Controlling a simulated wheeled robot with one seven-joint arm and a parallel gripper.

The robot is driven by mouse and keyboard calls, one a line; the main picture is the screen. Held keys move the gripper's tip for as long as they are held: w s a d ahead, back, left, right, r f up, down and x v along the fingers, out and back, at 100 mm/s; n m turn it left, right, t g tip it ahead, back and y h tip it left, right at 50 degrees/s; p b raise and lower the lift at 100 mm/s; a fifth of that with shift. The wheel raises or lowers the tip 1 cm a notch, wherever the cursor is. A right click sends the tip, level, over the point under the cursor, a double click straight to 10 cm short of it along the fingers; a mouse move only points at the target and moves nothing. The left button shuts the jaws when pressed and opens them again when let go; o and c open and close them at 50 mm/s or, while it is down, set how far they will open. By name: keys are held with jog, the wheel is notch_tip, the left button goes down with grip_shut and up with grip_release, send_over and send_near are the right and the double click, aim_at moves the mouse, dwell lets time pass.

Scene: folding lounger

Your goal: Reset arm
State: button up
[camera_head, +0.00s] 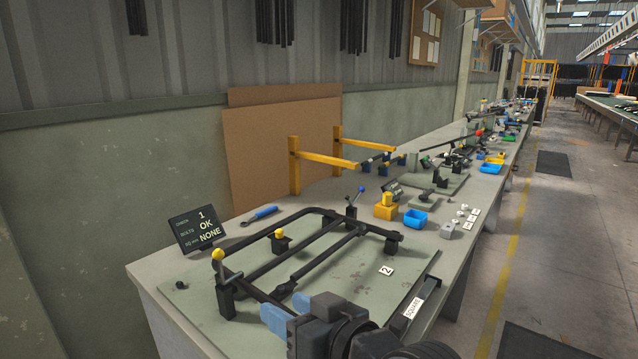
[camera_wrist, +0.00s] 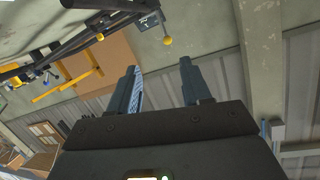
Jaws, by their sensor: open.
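My gripper (camera_head: 284,310) is at the bottom centre of the head view, above the front part of the bench plate. Its two blue fingers stand apart with nothing between them. In the wrist view the fingers of my gripper (camera_wrist: 158,70) are also spread and empty, facing the wall and bench upside down. The dark tubular lounger frame (camera_head: 330,236) lies in black supports on the plate (camera_head: 340,300). A yellow-knobbed post (camera_head: 218,270) stands at its left corner. My gripper hides part of the plate's front. Contact between gripper and frame is not visible.
A display (camera_head: 196,230) reads 1, OK and NONE. A blue-handled tool (camera_head: 260,215) lies behind the frame. Yellow arms (camera_head: 325,158) stand at the back. The aisle floor (camera_head: 560,230) is open.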

jog(key=s+d+f+m+h, duration=0.1)
jog(key=s+d+f, duration=0.1)
jog(key=d+f, duration=0.1)
jog(key=s+d+f+m+t+h, duration=0.1)
jog(key=s+d+f, duration=0.2)
jog(key=s+d+f+m+h, duration=0.1)
jog(key=s+d+f, duration=0.1)
jog(key=d+f, duration=0.1)
jog(key=shift+s+d+f+t, duration=0.1)
jog(key=shift+s+f+t, duration=0.3)
jog(key=s+d+f+m+t+h, duration=0.1)
jog(key=s+d+f+m+h, duration=0.15)
jog(key=s+d, duration=0.65)
jog(key=s+d+f+m+t+h, duration=0.1)
jog(key=s+d+h, duration=0.25)
jog(key=s, duration=0.95)
jog(key=s+d+r, duration=0.1)
jog(key=s+r, duration=0.2)
jog(key=s, duration=0.2)
jog(key=s+d+r+h, duration=0.1)
jog(key=s+d+r, duration=0.1)
jog(key=s, duration=0.4)
jog(key=shift+d+r, duration=0.3)
jog(key=shift+r, duration=0.3)
jog(key=shift+n, duration=0.25)
jog(key=shift+c, duration=0.5)
